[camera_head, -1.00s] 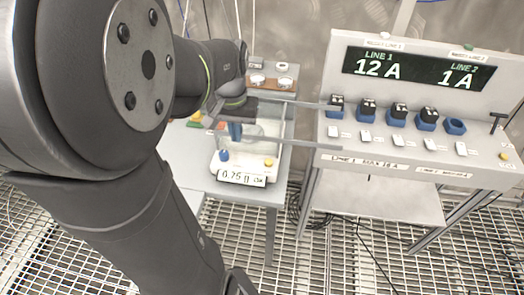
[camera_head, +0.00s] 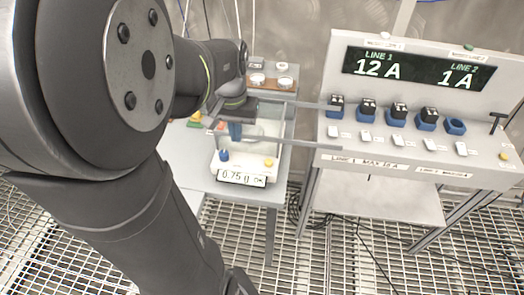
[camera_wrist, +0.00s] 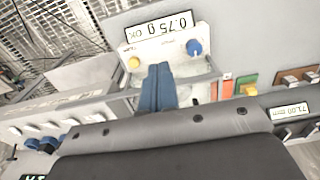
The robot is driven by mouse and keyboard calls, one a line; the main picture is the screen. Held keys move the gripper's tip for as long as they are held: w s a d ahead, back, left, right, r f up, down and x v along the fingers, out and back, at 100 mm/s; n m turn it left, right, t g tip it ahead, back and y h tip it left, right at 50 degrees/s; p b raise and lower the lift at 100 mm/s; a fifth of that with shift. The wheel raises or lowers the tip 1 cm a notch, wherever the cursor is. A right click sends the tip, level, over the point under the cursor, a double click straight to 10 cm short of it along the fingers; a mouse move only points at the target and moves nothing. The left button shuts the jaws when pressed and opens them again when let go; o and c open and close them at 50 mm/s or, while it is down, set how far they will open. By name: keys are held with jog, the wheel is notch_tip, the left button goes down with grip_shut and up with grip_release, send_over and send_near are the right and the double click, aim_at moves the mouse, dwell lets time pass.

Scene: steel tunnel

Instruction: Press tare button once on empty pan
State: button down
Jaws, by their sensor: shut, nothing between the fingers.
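The scale (camera_head: 244,165) stands on a grey table in the head view, with a clear shield around its pan area. Its front display (camera_head: 242,178) reads 0.75 g; the wrist view shows this display (camera_wrist: 158,27) upside down, with "OK". A blue button (camera_head: 224,155) and a yellow button (camera_head: 268,162) sit behind the display; the wrist view shows the yellow button (camera_wrist: 133,63) and the blue button (camera_wrist: 194,47). Button labels are too small to read. My gripper (camera_wrist: 157,70) has blue fingers, shut and empty, over the scale. They hide much of the pan area.
A sloped panel (camera_head: 424,105) stands at the right, showing 12 A and 1 A, with several blue sockets and white switches. A second display (camera_wrist: 290,111) reads 71.00 in the wrist view. Green and yellow items (camera_head: 194,119) lie left of the scale.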

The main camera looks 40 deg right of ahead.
dwell(0.3)
jog(key=m+t, duration=0.9)
jog(key=m, duration=1)
send_over(271, 164)
jog(key=shift+f+h, duration=0.3)
jog(key=shift+f, duration=1.4)
jog(key=shift+f, duration=0.1)
jog(key=shift+f, duration=4.35)
jog(key=shift+f, duration=0.4)
